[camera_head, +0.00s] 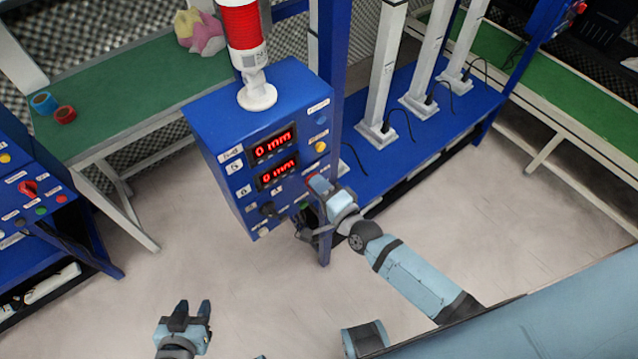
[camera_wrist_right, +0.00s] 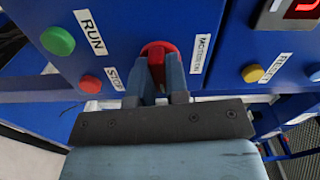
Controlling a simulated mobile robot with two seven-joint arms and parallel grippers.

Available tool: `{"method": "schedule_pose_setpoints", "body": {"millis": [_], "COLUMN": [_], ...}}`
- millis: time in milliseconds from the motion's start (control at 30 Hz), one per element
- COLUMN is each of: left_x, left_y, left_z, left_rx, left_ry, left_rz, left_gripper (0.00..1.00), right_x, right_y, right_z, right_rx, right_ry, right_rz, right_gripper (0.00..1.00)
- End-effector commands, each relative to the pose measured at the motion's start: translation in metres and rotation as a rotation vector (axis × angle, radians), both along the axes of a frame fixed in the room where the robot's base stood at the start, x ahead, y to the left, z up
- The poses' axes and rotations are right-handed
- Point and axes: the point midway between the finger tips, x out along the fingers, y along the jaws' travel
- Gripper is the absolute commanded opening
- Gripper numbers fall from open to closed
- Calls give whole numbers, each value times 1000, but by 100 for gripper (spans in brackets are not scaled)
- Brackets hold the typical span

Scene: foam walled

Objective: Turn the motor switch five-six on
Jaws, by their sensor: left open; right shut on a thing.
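A blue control box (camera_head: 232,118) with two red "0 mm" displays stands in the middle of the head view. My right gripper (camera_head: 305,222) is at its lower right front; its fingers are hard to make out there. In the right wrist view, my right gripper (camera_wrist_right: 160,76) is shut on a red switch knob (camera_wrist_right: 156,48), one finger on each side. A white label (camera_wrist_right: 201,54) beside the knob seems to begin with "MOTOR"; the rest is too small to read surely. My left gripper (camera_head: 190,311) is open and empty above the floor, well away from the box.
The wrist view shows a green RUN button (camera_wrist_right: 58,41), a red STOP button (camera_wrist_right: 90,84) and a yellow button (camera_wrist_right: 252,73) close to the knob. A blue post (camera_head: 333,110) stands beside the box. Another control panel (camera_head: 30,200) is at far left. Floor (camera_head: 225,280) is clear.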

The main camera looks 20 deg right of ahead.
Motion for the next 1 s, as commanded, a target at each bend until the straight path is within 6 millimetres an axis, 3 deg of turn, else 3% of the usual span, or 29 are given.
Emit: {"method": "schedule_pose_setpoints", "body": {"millis": [1000], "left_x": [1], "left_y": [0], "left_z": [50], "left_rx": [-1], "left_ry": [-4], "left_rz": [0], "left_gripper": [40], "right_x": [0], "right_y": [0], "right_z": [1], "right_rx": [-882], "right_ry": [-318], "right_rz": [0], "right_gripper": [0]}}
